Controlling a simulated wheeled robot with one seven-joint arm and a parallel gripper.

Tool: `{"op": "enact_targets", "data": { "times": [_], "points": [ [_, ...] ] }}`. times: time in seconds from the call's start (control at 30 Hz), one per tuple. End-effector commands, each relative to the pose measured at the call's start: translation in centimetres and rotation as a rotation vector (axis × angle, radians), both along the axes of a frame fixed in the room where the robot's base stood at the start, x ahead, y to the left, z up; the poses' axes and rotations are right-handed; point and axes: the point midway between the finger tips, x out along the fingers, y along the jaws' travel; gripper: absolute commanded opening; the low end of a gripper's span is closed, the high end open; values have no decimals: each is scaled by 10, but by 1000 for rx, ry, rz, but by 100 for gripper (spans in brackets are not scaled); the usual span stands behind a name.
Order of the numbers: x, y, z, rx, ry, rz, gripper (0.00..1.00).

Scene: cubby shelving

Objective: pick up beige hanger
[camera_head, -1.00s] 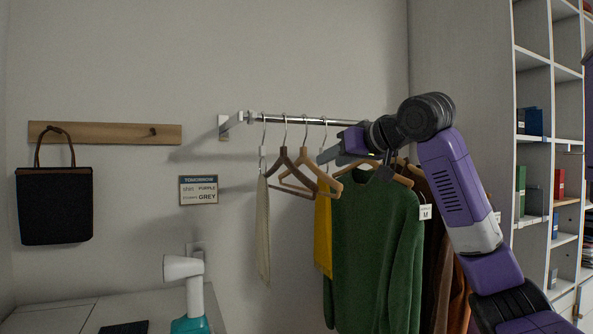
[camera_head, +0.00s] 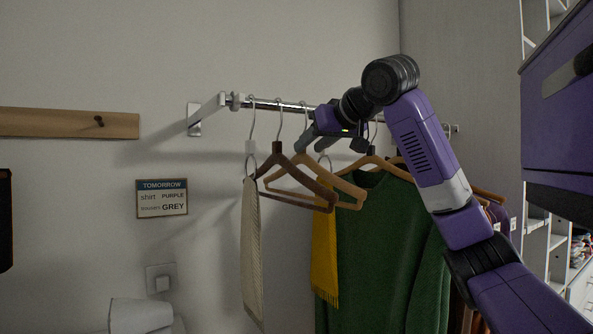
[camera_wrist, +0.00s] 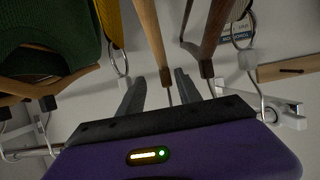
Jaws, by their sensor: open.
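The beige hanger (camera_head: 347,186) is bare and hangs on the rail (camera_head: 290,106), just right of a dark brown hanger (camera_head: 290,179). My gripper (camera_head: 314,142) is up at the rail, by the beige hanger's neck, with its fingers pointing left and down. In the wrist view, which is turned over, the beige hanger (camera_wrist: 149,38) comes down between my two open fingers (camera_wrist: 160,91). Its neck and metal hook lie in the gap, and I see no finger closed on it. The dark brown hanger (camera_wrist: 212,40) is outside the gap, to the right.
A cream scarf (camera_head: 251,245) hangs left of the hangers. A yellow scarf (camera_head: 325,250) and a green sweater (camera_head: 388,250) hang close on the right. A wall bracket (camera_head: 205,113) holds the rail's left end. A sign (camera_head: 162,198) is on the wall.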

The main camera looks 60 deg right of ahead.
Motion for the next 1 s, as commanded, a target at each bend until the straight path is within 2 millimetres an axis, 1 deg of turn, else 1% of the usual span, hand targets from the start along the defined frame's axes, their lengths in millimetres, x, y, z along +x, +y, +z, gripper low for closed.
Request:
{"op": "enact_targets", "data": {
  "times": [0.23, 0.4, 0.5, 0.63, 0.83, 0.97, 1.0],
  "points": [
    [22, -10, -10, 1, 2, 0, 41],
    [44, -17, -18, -1, 2, -1, 41],
    [53, -23, -22, 1, 1, 0, 41],
    [59, -26, -25, -1, 0, 0, 41],
    [59, -26, -26, -1, -1, 1, 41],
    [59, -26, -26, -1, -1, 1, 15],
    [59, -26, -26, -1, -1, 1, 8]
  ]
}}
